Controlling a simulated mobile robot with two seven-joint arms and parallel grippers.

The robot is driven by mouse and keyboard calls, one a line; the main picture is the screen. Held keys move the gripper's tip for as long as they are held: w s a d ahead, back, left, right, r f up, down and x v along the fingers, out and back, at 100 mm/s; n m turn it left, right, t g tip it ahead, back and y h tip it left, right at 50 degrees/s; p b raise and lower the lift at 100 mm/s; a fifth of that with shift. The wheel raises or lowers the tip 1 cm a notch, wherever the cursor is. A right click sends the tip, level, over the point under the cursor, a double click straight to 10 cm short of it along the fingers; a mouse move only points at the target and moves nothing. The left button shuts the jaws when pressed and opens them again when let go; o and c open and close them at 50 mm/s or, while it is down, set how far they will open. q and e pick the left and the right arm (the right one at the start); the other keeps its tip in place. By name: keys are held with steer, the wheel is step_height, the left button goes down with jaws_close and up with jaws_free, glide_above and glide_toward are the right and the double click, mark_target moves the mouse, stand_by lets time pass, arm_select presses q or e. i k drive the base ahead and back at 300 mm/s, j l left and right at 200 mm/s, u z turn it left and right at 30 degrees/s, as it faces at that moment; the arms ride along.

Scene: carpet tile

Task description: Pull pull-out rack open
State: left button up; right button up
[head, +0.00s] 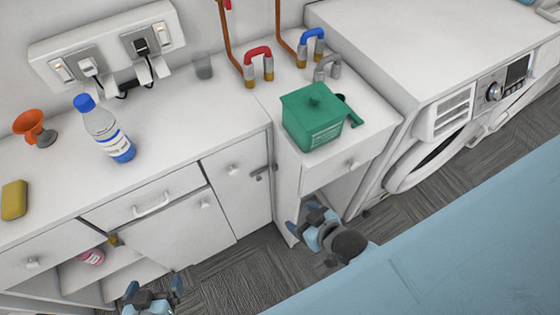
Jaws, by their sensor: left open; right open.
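A low white shelved unit (128,268) at the lower left, which looks like the pull-out rack, holds a pink bottle (92,257) and a small brownish item (113,240). I cannot tell how far out it stands. My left gripper (154,290) is open at the bottom edge of the head view, close to this unit's front; whether it touches is unclear. My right gripper (305,222) is open and empty, low in front of the narrow white unit with a knob (352,163), further right.
The worktop (170,150) holds a blue-capped bottle (106,133), an orange funnel (32,125), a yellow sponge (14,200) and a glass (203,65). A green box (312,116) stands right, beside a washing machine (430,155). Grey floor (240,265) is clear between my grippers.

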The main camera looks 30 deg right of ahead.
mark_target(246, 202)
steer(key=z, duration=0.4)
steer(key=k+j+u, duration=0.2)
steer(key=j, duration=0.5)
steer(key=j+u, duration=0.15)
steer(key=j, duration=0.5)
steer(key=i, duration=0.05)
